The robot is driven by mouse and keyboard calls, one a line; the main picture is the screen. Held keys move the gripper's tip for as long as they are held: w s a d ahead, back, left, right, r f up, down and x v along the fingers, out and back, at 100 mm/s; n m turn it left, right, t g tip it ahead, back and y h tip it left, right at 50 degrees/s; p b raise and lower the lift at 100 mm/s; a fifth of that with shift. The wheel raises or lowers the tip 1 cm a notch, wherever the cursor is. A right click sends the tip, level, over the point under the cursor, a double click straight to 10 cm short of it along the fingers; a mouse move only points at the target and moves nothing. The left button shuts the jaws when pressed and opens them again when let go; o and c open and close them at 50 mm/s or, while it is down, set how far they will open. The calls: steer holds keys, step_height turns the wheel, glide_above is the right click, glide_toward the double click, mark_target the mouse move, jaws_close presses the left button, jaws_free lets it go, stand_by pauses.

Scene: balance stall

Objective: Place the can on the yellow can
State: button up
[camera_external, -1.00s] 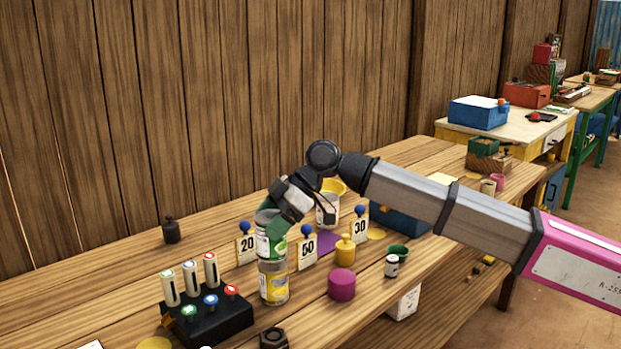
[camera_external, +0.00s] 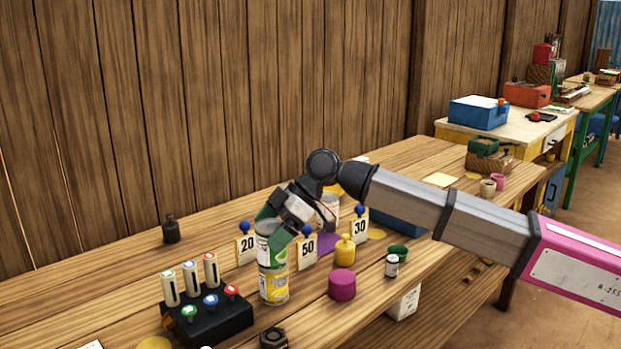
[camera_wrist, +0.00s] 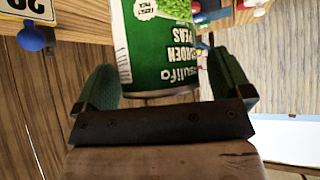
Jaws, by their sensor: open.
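The green peas can (camera_external: 272,245) stands upright on top of the yellow can (camera_external: 273,286), and the two look in contact and roughly lined up. The yellow can stands on the wooden table. My gripper (camera_external: 275,227) is open, its green fingers on either side of the peas can's upper part. In the wrist view the peas can (camera_wrist: 162,50) fills the space ahead between the fingers (camera_wrist: 165,85). The yellow can is not clearly visible there.
A black block with buttons and upright sticks (camera_external: 208,315) stands left of the cans. Number cards (camera_external: 307,249), a yellow bottle (camera_external: 345,251) and a magenta cylinder (camera_external: 342,285) stand to the right. A dark hex nut (camera_external: 273,338) lies in front.

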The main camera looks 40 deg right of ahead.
steer(key=v, duration=1.2)
stand_by(1.7)
steer(key=c, duration=0.7)
steer(key=shift+c, duration=0.2)
steer(key=shift+w+d+f, duration=0.1)
steer(key=shift+d, duration=0.05)
steer(key=w+d+f+m+t+y, duration=0.1)
steer(key=d+f+t+y, duration=0.25)
steer(key=d, duration=1.05)
steer(key=w+d+f+m+t+y, duration=0.1)
steer(key=d+f+t+y, duration=0.25)
steer(key=d, duration=1.15)
glide_above(359, 225)
steer(key=w, duration=0.2)
step_height(359, 225, down, 8)
steer(key=shift+s+a+g, duration=0.25)
steer(key=shift+a+g, duration=0.05)
steer(key=shift+a, duration=0.15)
